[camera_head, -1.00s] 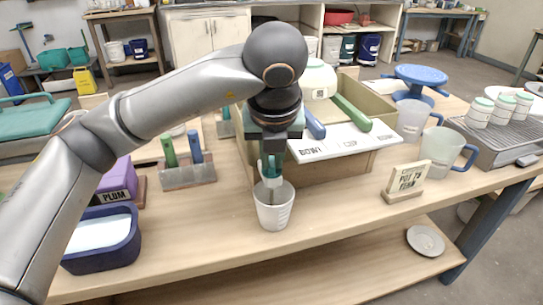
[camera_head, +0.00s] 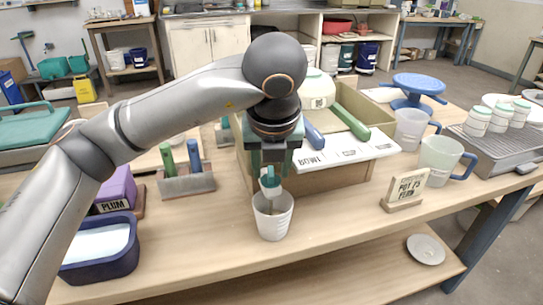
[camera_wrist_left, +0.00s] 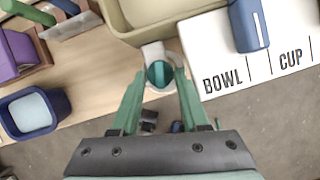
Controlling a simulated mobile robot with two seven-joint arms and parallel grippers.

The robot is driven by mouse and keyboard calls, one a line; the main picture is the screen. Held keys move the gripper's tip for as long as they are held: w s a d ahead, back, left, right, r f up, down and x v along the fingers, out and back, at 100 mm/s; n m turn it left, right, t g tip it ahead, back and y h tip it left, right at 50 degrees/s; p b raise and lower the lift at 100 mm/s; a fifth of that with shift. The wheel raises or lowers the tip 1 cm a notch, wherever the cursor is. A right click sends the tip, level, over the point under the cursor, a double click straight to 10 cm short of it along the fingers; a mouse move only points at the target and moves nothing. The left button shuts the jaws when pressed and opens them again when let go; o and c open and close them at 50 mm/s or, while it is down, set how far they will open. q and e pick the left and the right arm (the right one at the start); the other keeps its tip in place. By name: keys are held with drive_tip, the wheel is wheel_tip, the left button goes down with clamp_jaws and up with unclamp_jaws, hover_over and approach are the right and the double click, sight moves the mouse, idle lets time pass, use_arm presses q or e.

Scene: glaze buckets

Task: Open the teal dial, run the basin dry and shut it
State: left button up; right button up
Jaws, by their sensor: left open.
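The teal dial (camera_head: 269,180) sits on a white tap at the front of the beige basin (camera_head: 334,178). My left gripper (camera_head: 272,172) is open just above the dial. In the left wrist view the dial (camera_wrist_left: 160,74) shows between the two green fingertips, with gaps around it. A pale translucent cup (camera_head: 273,222) stands on the table below the tap. I cannot tell whether liquid runs or how full the cup is. The basin's inside is mostly hidden in the head view. My right gripper is not in view.
A white BOWL board (camera_head: 345,149) with blue and green handles lies across the basin. A navy tub (camera_head: 100,250) and a plum block (camera_head: 116,188) are at left. A small sign (camera_head: 406,188) and clear jugs (camera_head: 440,158) stand at right. The table's front edge is close.

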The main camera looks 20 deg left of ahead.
use_arm(q)
drive_tip(key=p+v, duration=0.2)
drive_tip(key=v, duration=1)
drive_tip(key=shift+r+p, duration=0.2)
drive_tip(key=shift+p, duration=0.1)
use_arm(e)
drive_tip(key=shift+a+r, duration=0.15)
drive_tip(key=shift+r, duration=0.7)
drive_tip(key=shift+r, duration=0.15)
use_arm(q)
drive_tip(key=shift+c, duration=0.2)
idle(1.2)
